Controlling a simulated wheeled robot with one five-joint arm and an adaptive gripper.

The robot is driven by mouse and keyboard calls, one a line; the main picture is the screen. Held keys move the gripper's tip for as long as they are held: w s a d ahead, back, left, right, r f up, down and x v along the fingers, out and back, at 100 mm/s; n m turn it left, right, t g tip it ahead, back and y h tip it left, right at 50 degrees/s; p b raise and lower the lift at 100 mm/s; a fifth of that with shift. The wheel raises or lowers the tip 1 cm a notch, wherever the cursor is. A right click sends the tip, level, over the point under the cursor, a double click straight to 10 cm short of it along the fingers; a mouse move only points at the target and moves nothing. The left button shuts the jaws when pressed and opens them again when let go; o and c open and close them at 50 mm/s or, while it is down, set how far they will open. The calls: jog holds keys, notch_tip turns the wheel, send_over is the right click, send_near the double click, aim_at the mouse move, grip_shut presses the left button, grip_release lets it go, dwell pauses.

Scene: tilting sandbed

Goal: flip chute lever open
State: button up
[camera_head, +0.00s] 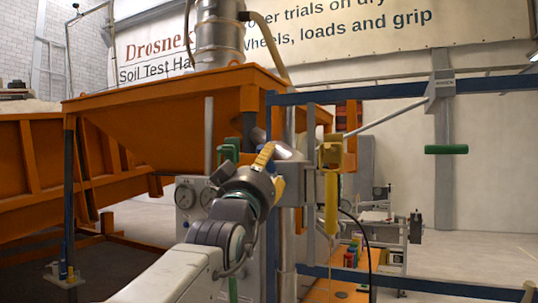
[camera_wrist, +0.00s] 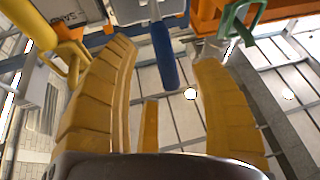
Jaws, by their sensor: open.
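A blue-handled lever (camera_wrist: 163,55) hangs down between my fingers in the wrist view. In the head view a bit of blue (camera_head: 280,188) shows just behind my gripper (camera_head: 268,160). My yellow-fingered gripper is open, its fingers standing apart on either side of the blue handle; I see no clear contact. A yellow handle (camera_head: 331,200) hangs to the right in the head view, and it shows at the left in the wrist view (camera_wrist: 70,55). A green handle (camera_wrist: 238,20) is at the wrist view's upper right. No label shows which handle is the chute lever.
An orange hopper (camera_head: 180,105) stands behind my arm. Blue rails (camera_head: 400,90) and a steel post (camera_head: 287,240) are close to my gripper.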

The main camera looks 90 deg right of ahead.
aim_at(269, 161)
jog(key=shift+p+x, duration=1.25)
jog(key=shift+x, duration=1.2)
jog(key=shift+c, duration=0.3)
grip_shut()
